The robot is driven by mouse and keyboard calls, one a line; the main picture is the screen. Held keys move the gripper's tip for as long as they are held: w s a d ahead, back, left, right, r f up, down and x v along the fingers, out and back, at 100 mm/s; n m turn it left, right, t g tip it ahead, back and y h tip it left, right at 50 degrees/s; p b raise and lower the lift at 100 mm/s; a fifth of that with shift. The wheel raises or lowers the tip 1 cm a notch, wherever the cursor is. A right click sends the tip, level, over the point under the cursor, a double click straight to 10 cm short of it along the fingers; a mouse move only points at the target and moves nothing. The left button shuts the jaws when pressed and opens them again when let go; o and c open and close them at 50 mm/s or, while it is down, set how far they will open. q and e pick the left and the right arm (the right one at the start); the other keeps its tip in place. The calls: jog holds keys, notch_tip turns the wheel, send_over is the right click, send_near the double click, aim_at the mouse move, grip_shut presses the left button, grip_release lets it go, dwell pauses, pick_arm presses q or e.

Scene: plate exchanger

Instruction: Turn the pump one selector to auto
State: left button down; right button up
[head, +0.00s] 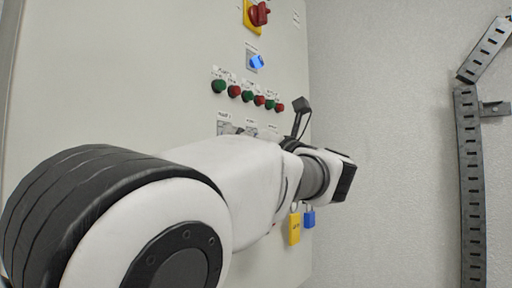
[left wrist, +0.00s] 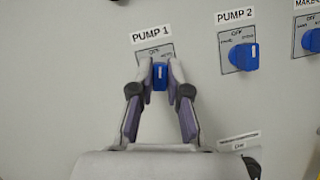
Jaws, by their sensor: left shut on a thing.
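The pump one selector is a blue knob (left wrist: 160,76) under the PUMP 1 label (left wrist: 152,34) in the left wrist view. My left gripper (left wrist: 160,74) has its two fingers on either side of the knob and is shut on it. The knob appears upright, and its plate is partly hidden by the fingers. In the head view my left arm (head: 235,180) reaches across the panel and hides most of the selector row. My right gripper is in neither view.
The PUMP 2 knob (left wrist: 243,57) sits to the right, turned sideways. A third blue knob (left wrist: 313,40) is at the edge. In the head view, the cabinet panel (head: 130,70) bears red and green buttons (head: 248,95), a red switch (head: 259,14) and a yellow padlock (head: 294,229).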

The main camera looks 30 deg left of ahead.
pick_arm(q)
jog(key=shift+r+m+t+h+b, duration=0.1)
jog(key=shift+m+t+h+b, duration=0.4)
jog(key=shift+m, duration=1.5)
jog(key=shift+r+m+t+h+b, duration=0.1)
jog(key=shift+m+t+h, duration=0.5)
jog(key=shift+m+t, duration=1)
jog(key=shift+m+g, duration=0.4)
jog(key=shift+m, duration=0.2)
jog(key=c, duration=1.1)
grip_release()
jog(key=shift+s+a+f, duration=0.1)
jog(key=shift+a, duration=0.05)
jog(key=shift+c, duration=0.2)
jog(key=shift+a+f, duration=0.15)
jog(key=shift+a, duration=0.2)
jog(key=shift+d, duration=0.3)
